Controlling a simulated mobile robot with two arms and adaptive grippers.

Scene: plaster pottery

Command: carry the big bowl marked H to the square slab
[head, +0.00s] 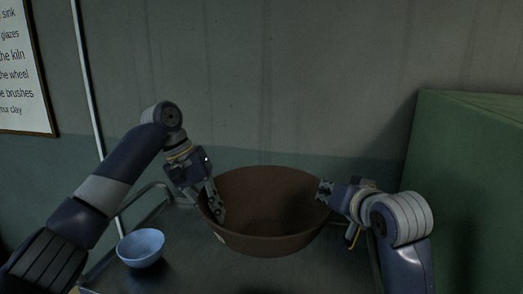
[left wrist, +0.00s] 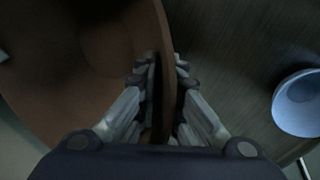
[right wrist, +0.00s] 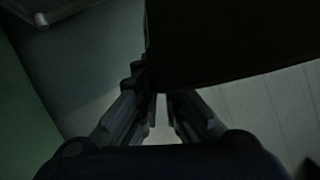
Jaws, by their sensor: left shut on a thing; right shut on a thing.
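The big brown bowl (head: 265,243) is upright between my two arms in the head view. A small pale patch shows low on its left front, too small to read as a letter. My left gripper (head: 217,204) is shut on its left rim; in the left wrist view the fingers (left wrist: 163,95) straddle the bowl wall (left wrist: 100,60). My right gripper (head: 324,191) is shut on its right rim; in the right wrist view the bowl (right wrist: 225,45) is a dark shape at the fingers (right wrist: 160,100). I cannot tell how high the bowl is. I make out no square slab.
A small light-blue bowl (head: 141,248) stands on the dark metal table (head: 190,270) at the left; it also shows in the left wrist view (left wrist: 298,103). A tall green block or cabinet (head: 470,180) stands at the right. A wall is behind, with a lettered sign (head: 22,75).

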